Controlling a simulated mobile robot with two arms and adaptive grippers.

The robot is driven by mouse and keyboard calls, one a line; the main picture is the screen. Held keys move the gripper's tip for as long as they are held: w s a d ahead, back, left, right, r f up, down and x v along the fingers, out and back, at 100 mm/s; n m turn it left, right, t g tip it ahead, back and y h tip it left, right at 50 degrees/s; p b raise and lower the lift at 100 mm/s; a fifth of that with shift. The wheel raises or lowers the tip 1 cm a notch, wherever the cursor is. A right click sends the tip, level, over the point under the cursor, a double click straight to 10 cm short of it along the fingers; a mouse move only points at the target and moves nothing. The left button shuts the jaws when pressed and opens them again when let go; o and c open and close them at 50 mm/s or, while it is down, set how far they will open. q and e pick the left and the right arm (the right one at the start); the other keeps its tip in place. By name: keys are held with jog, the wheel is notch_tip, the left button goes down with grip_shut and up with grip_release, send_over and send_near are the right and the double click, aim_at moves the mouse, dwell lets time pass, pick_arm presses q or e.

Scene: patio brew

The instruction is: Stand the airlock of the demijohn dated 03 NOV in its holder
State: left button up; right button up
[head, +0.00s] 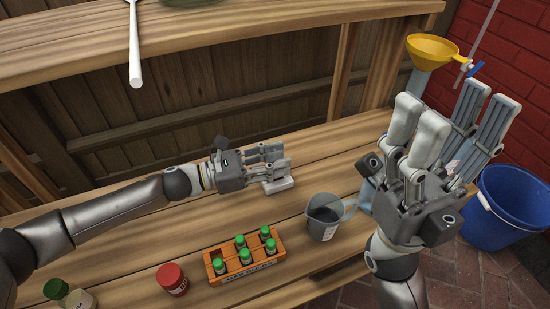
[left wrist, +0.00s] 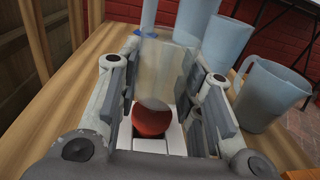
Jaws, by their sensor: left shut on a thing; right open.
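My left gripper (head: 282,155) is over the table, just above a small white block (head: 279,186), which looks like the holder. In the left wrist view, a red rounded piece (left wrist: 152,118), apparently part of the airlock, sits between the two fingers (left wrist: 168,100). The white block (left wrist: 172,143) shows just below it; I cannot tell whether they touch. The airlock is hidden by the fingers in the head view. My right gripper (head: 446,120) is open and empty, raised at the right. I see no demijohn with a readable 03 NOV date.
A grey jug (head: 322,218) stands front right of the block. An orange crate (head: 278,262) holds several green-capped bottles. A red-lidded jar (head: 172,279) is at front left. A yellow funnel (head: 432,51) and blue bucket (head: 500,210) are at right.

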dwell(0.3)
pick_arm(q)
jog(key=o, duration=1.2)
notch_tip(320, 180, up, 10)
jog(key=shift+f, duration=0.1)
